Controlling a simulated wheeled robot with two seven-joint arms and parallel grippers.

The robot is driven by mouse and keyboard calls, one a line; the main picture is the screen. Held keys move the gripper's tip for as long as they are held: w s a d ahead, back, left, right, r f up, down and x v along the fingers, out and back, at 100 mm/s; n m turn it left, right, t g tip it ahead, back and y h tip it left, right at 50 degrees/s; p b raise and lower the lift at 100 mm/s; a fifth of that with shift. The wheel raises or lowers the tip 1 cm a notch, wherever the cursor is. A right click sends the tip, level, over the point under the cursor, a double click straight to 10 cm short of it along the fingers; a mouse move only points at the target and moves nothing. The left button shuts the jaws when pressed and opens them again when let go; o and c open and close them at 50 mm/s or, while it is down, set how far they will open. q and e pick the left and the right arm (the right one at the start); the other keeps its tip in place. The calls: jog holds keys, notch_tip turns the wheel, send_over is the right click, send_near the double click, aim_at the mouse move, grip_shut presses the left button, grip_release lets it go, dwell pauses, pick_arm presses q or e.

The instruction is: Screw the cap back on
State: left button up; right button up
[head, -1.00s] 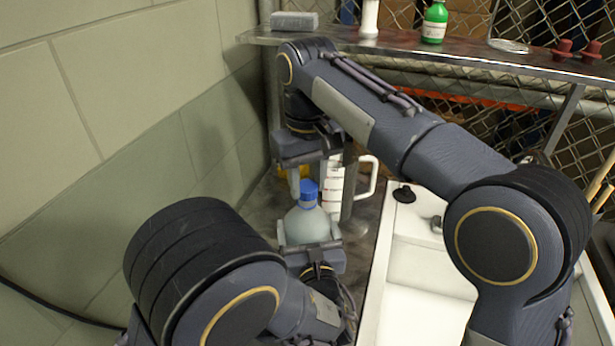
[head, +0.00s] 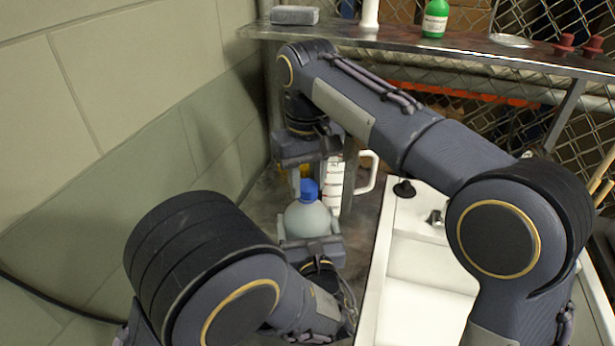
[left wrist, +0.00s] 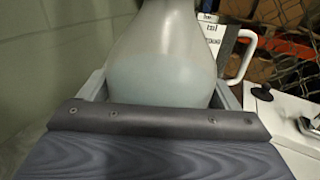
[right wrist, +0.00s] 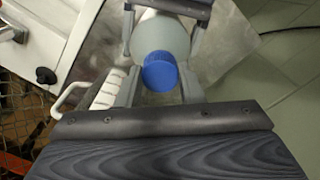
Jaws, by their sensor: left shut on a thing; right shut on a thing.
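A pale, translucent round bottle (head: 307,221) stands upright at the back left, beside the white sink. My left gripper (head: 309,232) is shut around its body from the near side; the bottle also fills the left wrist view (left wrist: 165,60). A blue cap (head: 309,189) sits at the top of the bottle, in line with its neck. My right gripper (head: 308,182) comes from above and is shut on the cap, one finger on each side, as the right wrist view shows on the cap (right wrist: 160,72). How far the cap is threaded cannot be seen.
A white jug (head: 366,172) with a handle stands close behind and right of the bottle. The white sink (head: 384,240) lies to the right, with a black knob (head: 404,189) on its rim. A tiled wall (head: 140,110) rises at left. A metal shelf (head: 400,42) runs above.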

jog(key=m, duration=0.5)
jog(key=shift+a+m, duration=0.1)
jog(key=shift+m, duration=0.2)
jog(key=m, duration=1)
jog(key=shift+m, duration=0.3)
jog(key=m, duration=0.5)
jog(key=shift+w+m, duration=0.1)
jog(key=shift+m, duration=0.2)
jog(key=m, duration=1.3)
jog(key=shift+w+m, duration=0.1)
jog(key=shift+m, duration=0.3)
